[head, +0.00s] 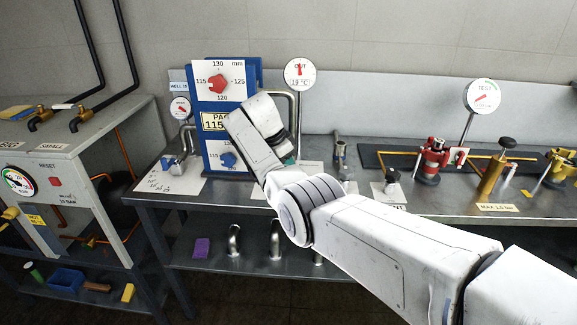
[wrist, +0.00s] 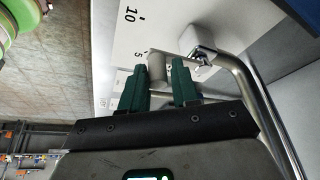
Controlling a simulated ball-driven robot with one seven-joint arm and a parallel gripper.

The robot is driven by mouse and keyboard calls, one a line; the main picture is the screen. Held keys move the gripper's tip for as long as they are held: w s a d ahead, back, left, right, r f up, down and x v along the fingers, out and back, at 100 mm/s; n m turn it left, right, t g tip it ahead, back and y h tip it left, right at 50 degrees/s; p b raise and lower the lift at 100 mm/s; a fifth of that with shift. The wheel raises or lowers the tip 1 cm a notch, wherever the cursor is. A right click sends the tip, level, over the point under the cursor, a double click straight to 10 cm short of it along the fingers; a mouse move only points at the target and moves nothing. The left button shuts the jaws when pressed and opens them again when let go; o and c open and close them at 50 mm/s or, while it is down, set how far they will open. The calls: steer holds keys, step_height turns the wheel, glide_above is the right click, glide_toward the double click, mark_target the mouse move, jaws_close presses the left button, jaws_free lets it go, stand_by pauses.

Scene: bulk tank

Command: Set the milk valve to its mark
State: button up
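In the wrist view, a grey cylindrical handle (wrist: 157,72) stands out from a valve in front of a white scale plate (wrist: 125,28) showing 10 and 5. I take this for the milk valve, though no name is readable. My gripper (wrist: 159,74) has its two green fingers apart, one on each side of the handle. A narrow gap shows at the right finger; contact on the left cannot be told. In the head view my arm hides the valve and most of the gripper; only a bit of green finger shows. The mark itself cannot be made out.
A curved steel pipe (wrist: 236,70) runs close right of my gripper. In the head view a blue panel (head: 253,77) with red and blue knobs stands behind my arm. A round OUT gauge (head: 299,73) rises beside it. Red and brass fittings (head: 432,160) occupy the bench's right.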

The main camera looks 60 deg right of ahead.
steer(key=shift+o, duration=1.3)
steer(key=b+v, duration=0.1)
steer(key=v, duration=0.9)
steer(key=shift+r, duration=0.35)
steer(key=s+a+f+n+t+y, duration=0.1)
steer(key=s+a+f+n+t, duration=0.15)
steer(key=a+f+n, duration=0.55)
steer(key=s+a+f+n+t+y, duration=0.15)
steer(key=s+a+f+n, duration=0.3)
steer(key=a+f, duration=0.85)
steer(key=s+a+f+n+t+y, duration=0.1)
steer(key=s+a+n+t, duration=0.1)
steer(key=s+a+n, duration=0.55)
steer(key=s+a+f+n+t+y, duration=0.1)
steer(key=s+a+f+n, duration=0.2)
steer(key=s, duration=0.8)
steer(key=s+f+g, duration=0.4)
steer(key=s, duration=0.6)
steer(key=shift+d+f, duration=0.4)
steer(key=shift+d, duration=0.05)
